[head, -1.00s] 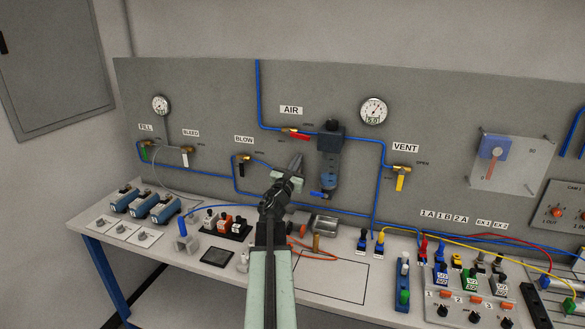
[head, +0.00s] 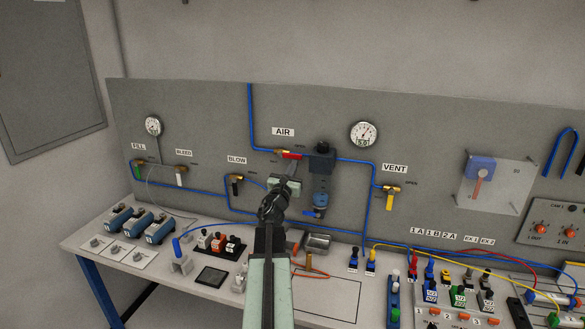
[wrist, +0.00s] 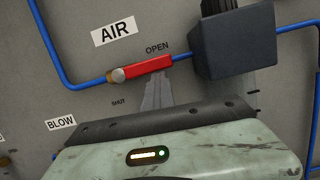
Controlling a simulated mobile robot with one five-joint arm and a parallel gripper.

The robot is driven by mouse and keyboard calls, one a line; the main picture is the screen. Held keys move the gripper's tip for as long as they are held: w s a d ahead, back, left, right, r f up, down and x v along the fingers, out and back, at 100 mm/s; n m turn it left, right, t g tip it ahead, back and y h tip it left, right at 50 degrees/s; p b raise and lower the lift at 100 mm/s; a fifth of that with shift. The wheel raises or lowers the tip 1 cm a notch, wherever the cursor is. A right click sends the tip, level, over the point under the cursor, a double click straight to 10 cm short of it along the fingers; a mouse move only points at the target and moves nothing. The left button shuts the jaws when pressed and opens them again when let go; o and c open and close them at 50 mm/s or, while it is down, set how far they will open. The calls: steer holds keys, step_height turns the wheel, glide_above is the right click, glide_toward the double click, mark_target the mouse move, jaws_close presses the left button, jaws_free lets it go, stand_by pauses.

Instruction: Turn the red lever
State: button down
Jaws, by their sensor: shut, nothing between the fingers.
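The red lever (head: 292,156) is on the blue pipe under the AIR label, on the upright grey panel. In the wrist view the red lever (wrist: 150,66) lies along the pipe, tilted slightly up to the right, with its free end by the word OPEN and a brass fitting at its left end. My gripper (wrist: 158,82) is shut and empty, its fingertips just below the lever's middle. I cannot tell whether they touch it. In the head view my gripper (head: 292,176) is below the lever, and its fingers are hard to make out.
A dark regulator block (wrist: 234,42) stands out from the panel just right of the lever. The BLOW valve (head: 236,183) is to the left and the yellow VENT valve (head: 390,197) to the right. Below is a bench with several switches and fittings.

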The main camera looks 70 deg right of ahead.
steer(key=shift+s+d+r, duration=0.1)
steer(key=shift+d+r, duration=0.05)
steer(key=shift+r, duration=0.15)
step_height(320, 180, down, 5)
steer(key=b, duration=0.5)
steer(key=b+v, duration=0.2)
steer(key=v, duration=0.8)
steer(key=shift+r, duration=0.15)
